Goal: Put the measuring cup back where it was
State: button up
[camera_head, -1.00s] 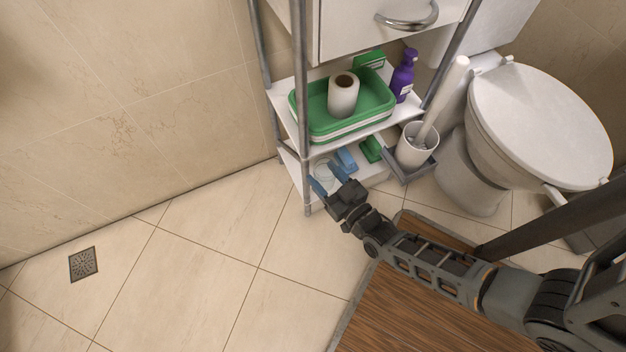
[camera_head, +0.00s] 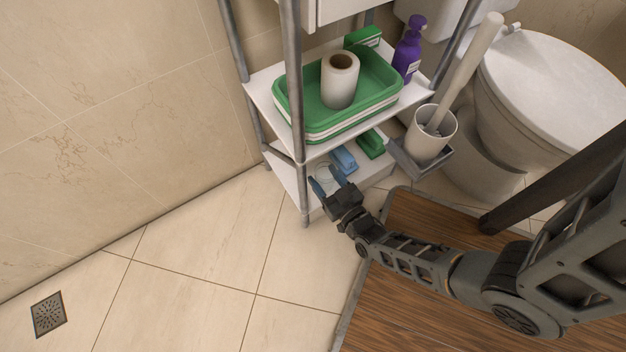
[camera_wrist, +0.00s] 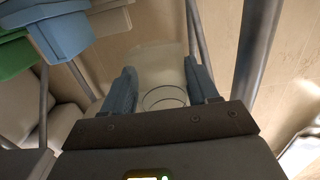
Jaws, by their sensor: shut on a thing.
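The measuring cup (camera_head: 322,171) is clear and hard to make out, at the front left of the rack's lowest shelf (camera_head: 290,180). In the wrist view the see-through cup (camera_wrist: 162,85) lies between the two blue fingers. My gripper (camera_head: 327,180) is shut on it, with the fingers reaching into the lowest shelf space from the front; it also shows in the wrist view (camera_wrist: 160,78). I cannot tell whether the cup touches the shelf or hangs just above it.
A blue item (camera_head: 343,158) and a green item (camera_head: 370,144) stand behind and right of the cup. The upper shelf holds a green tray (camera_head: 285,100) with a paper roll (camera_head: 340,80). Metal posts (camera_head: 296,120) frame the rack. A toilet brush holder (camera_head: 428,140) stands at right.

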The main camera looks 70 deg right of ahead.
jog(key=w+f, duration=0.1)
jog(key=w, duration=0.1)
jog(key=w+f+b, duration=0.1)
jog(key=shift+w+d+f, duration=0.2)
jog(key=shift+w, duration=0.15)
jog(key=shift+f+b, duration=1.45)
jog(key=shift+f, duration=0.45)
jog(key=shift+f, duration=0.15)
jog(key=o, duration=1)
jog(key=shift+c, duration=0.2)
jog(key=shift+s+a+r, duration=0.1)
jog(key=shift+s+r, duration=0.1)
jog(key=p+v, duration=0.2)
jog(key=v, duration=0.9)
jog(key=shift+s+a, duration=0.15)
jog(key=shift+s, duration=0.15)
